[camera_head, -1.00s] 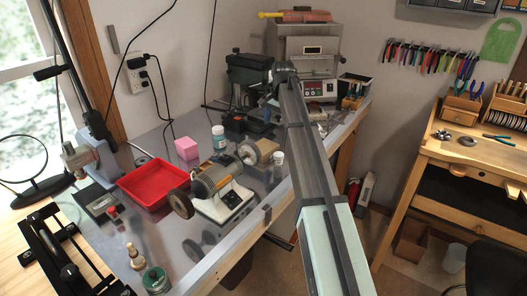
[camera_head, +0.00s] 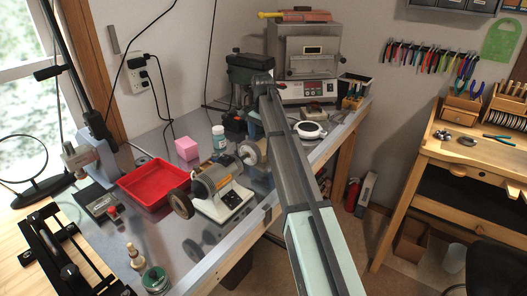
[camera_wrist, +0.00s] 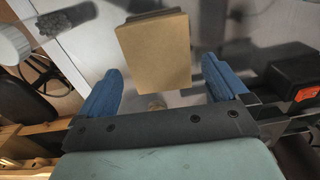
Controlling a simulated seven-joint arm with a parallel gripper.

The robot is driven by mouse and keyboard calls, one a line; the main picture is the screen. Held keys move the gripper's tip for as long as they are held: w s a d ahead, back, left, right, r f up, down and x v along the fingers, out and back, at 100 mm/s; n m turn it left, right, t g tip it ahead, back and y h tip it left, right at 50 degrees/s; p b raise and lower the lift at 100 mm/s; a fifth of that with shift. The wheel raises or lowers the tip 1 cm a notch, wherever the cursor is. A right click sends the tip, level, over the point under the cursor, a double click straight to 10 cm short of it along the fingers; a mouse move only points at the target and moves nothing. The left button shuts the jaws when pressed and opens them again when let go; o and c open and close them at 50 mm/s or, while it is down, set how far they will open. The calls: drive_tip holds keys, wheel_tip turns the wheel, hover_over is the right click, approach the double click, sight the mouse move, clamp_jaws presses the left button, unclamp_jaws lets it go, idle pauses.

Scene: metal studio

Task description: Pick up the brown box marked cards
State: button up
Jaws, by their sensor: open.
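A plain tan-brown box (camera_wrist: 157,52) lies ahead of my gripper in the wrist view, over the grey metal bench. No lettering shows on the face I see. My gripper (camera_wrist: 162,66) is open, with one blue finger on each side of the box and a gap on both sides. The box's near end reaches between the fingers. I cannot tell the height gap between fingers and box. In the head view my arm hides the box, and the gripper is mostly hidden too.
A black block with an orange label (camera_wrist: 292,82) is right of the gripper in the wrist view. A round white object (camera_head: 310,130) is right of my arm. The grinder (camera_head: 217,190), red tray (camera_head: 155,183) and furnace (camera_head: 307,65) stand on the bench.

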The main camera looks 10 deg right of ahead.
sight(264, 146)
drive_tip(key=shift+d+f, duration=0.2)
drive_tip(key=shift+f, duration=2.55)
drive_tip(key=shift+c, duration=0.2)
drive_tip(key=c, duration=0.7)
